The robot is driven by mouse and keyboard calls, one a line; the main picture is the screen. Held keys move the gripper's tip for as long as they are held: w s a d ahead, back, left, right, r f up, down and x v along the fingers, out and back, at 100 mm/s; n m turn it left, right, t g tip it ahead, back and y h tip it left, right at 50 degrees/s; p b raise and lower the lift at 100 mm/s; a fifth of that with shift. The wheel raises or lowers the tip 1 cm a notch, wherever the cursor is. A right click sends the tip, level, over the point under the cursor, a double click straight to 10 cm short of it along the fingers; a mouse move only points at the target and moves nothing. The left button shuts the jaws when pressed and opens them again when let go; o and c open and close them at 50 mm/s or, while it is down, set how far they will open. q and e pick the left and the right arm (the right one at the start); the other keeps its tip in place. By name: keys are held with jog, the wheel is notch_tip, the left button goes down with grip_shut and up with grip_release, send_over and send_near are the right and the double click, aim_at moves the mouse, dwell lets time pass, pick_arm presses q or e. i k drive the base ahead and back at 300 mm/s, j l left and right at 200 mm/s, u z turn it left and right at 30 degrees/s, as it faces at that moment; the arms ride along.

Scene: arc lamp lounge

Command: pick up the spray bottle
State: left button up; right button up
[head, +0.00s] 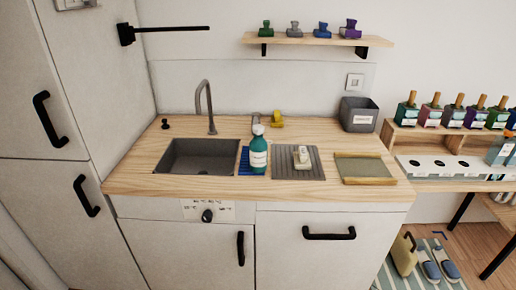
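A teal bottle (258,153) with a white top and a white label stands upright on the wooden counter, between the sink and the grey ribbed mat. Its label is too small to read, and I cannot tell whether its top is a spray head. A pale blue bottle (500,150) stands at the right edge of the view on the side shelf, partly cut off. I cannot tell for sure which of them is the spray bottle. Neither of my grippers is in view.
The counter (225,187) holds a dark sink (200,158) with a tall tap (209,108), a ribbed mat (312,172) with a pale object on it, a shallow tray (365,168) and a grey bin (358,113). A wall shelf (300,40) hangs above. Slippers (430,270) lie on the floor at right.

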aim_at(258, 146)
jog(key=u, duration=0.5)
jog(key=i+l+u, duration=0.1)
jog(key=u, duration=0.35)
jog(key=l+u, duration=0.2)
jog(key=u, duration=0.3)
jog(key=l+u, duration=0.4)
jog(key=l, duration=0.35)
jog(key=l+u, duration=0.4)
jog(key=l, duration=0.7)
jog(key=k+l, duration=0.15)
jog(key=l, duration=0.1)
